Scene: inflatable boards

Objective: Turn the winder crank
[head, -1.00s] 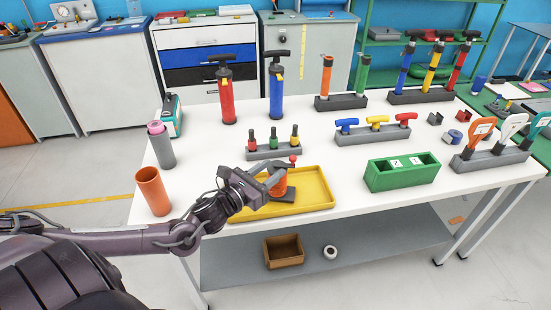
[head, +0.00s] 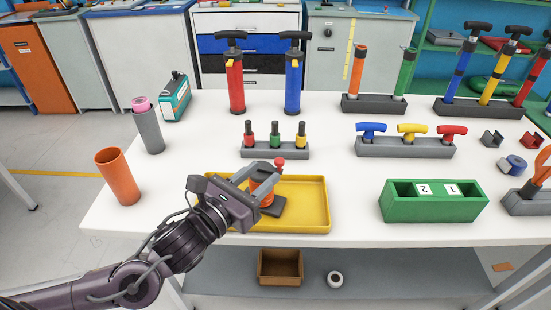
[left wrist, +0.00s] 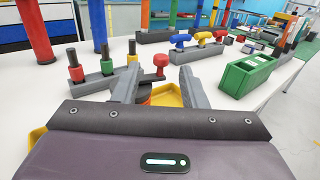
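The winder (head: 264,193) has an orange drum on a dark base and stands in the yellow tray (head: 312,212). Its crank has a red knob (head: 279,162), which shows past the fingers in the left wrist view (left wrist: 160,60). My left gripper (head: 260,178) reaches in from the left, low over the tray. Its two fingers are apart, with the top of the winder between or just below them. I cannot tell whether they touch it. The gripper partly hides the drum and crank arm. My right gripper is out of view.
Behind the tray stands a grey rack (head: 274,150) with several coloured-collar pieces. A red pump (head: 236,85) and a blue pump (head: 293,85) stand farther back. An orange tube (head: 118,178) is at left, a green box (head: 430,205) at right.

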